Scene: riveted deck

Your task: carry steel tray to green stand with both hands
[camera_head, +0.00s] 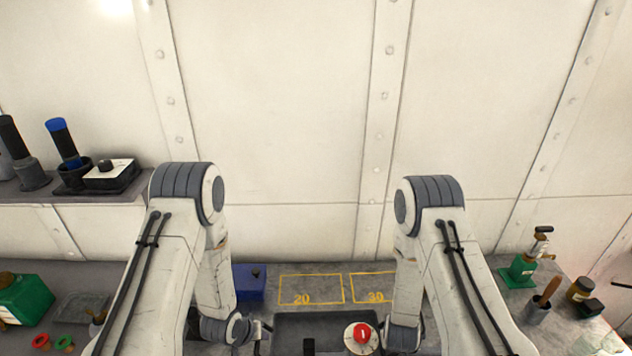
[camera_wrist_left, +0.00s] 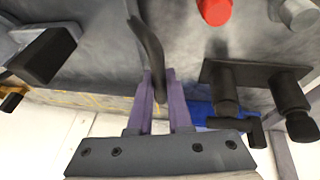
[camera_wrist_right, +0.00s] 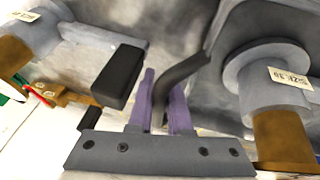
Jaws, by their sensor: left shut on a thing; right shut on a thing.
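The steel tray (camera_head: 310,322) is dark grey and shows at the bottom middle of the head view, cut off by the lower edge. On it stands a round white piece with a red top (camera_head: 362,334). My left gripper (camera_wrist_left: 158,92) is shut on a dark bent tray handle (camera_wrist_left: 146,45). My right gripper (camera_wrist_right: 160,98) is shut on another dark bent handle (camera_wrist_right: 186,70). In the head view the right fingers are hidden. A green-based object (camera_head: 518,270) with a dark handle stands at the right; I cannot tell if it is the green stand.
Yellow-outlined areas marked 20 (camera_head: 311,289) and 30 (camera_head: 373,288) lie clear behind the tray. A blue box (camera_head: 249,281) stands beside them. A shelf (camera_head: 70,198) runs along the left wall.

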